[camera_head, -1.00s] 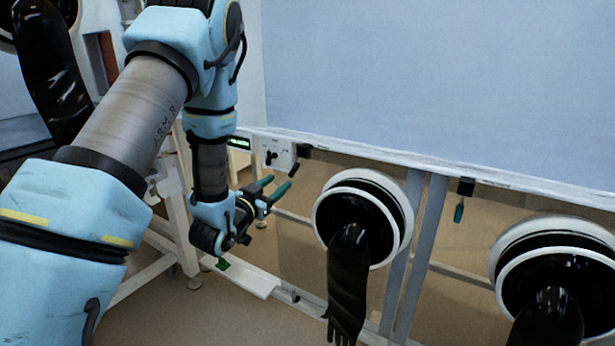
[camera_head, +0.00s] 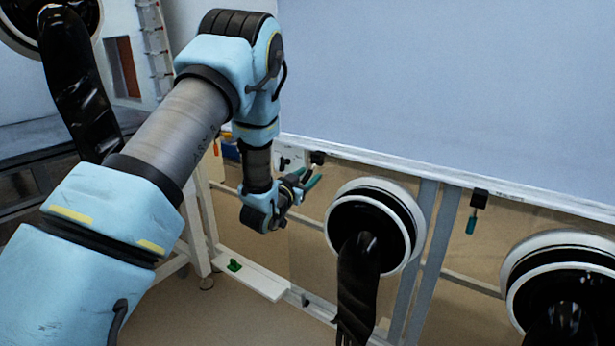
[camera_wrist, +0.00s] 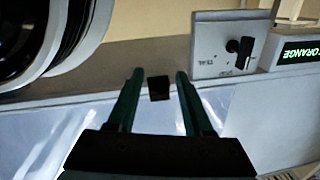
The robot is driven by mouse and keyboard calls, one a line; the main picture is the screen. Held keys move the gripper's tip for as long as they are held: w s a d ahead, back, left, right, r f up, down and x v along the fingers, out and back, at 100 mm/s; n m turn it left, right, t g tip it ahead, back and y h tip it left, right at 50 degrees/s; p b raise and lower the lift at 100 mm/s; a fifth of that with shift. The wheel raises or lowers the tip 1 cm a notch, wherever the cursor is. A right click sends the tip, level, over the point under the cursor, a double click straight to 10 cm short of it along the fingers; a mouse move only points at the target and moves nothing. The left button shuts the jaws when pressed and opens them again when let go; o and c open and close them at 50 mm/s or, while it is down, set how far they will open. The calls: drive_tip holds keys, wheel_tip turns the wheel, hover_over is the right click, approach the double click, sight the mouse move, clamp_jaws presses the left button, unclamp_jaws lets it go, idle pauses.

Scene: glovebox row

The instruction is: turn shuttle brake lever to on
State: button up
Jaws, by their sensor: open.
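A white panel (camera_head: 293,157) with a small black lever (camera_head: 284,163) sits on the frame rail behind my gripper, partly hidden. In the wrist view the panel (camera_wrist: 220,45) is at the upper right, and its black lever (camera_wrist: 242,52) stands out from its face. The panel's small lettering is too blurred to read. My gripper (camera_head: 309,178) is open, with green fingers just below and right of the panel. In the wrist view the open gripper (camera_wrist: 160,76) has nothing in its grasp. A small black block (camera_wrist: 158,88) shows between the fingertips, apart from the lever.
Glove ports with black gloves (camera_head: 372,225) stand right of my gripper. A white ledge (camera_head: 260,280) lies below, with a green piece (camera_head: 234,265). A black clip (camera_head: 479,198) hangs farther right.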

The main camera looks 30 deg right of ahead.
clamp_jaws()
idle(1.3)
